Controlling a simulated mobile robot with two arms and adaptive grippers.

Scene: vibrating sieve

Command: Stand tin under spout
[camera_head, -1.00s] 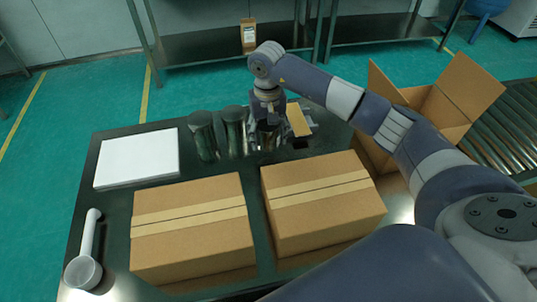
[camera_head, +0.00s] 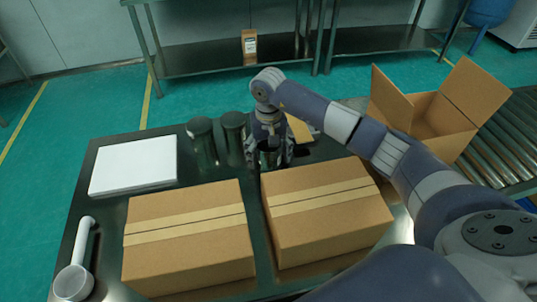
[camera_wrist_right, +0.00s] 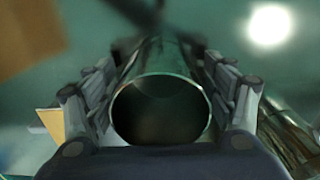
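Two dark green cylindrical tins, a left one (camera_head: 202,143) and a middle one (camera_head: 234,138), stand upright side by side at the back of the table. My right gripper (camera_head: 270,158) points down just right of them, its fingers on both sides of a third tin (camera_head: 268,160). In the right wrist view this tin's round open mouth (camera_wrist_right: 160,110) faces the camera between the fingers (camera_wrist_right: 160,75). Its inside is dark. Whether the fingers press on it is unclear. No spout can be made out. My left gripper is out of view.
Two taped cartons, left (camera_head: 188,245) and right (camera_head: 325,215), fill the table front. A white slab (camera_head: 133,164) and white scoop (camera_head: 76,275) lie left. A yellowish piece (camera_head: 299,130) is right of the gripper. An open carton (camera_head: 430,112) stands near a roller conveyor (camera_head: 505,140).

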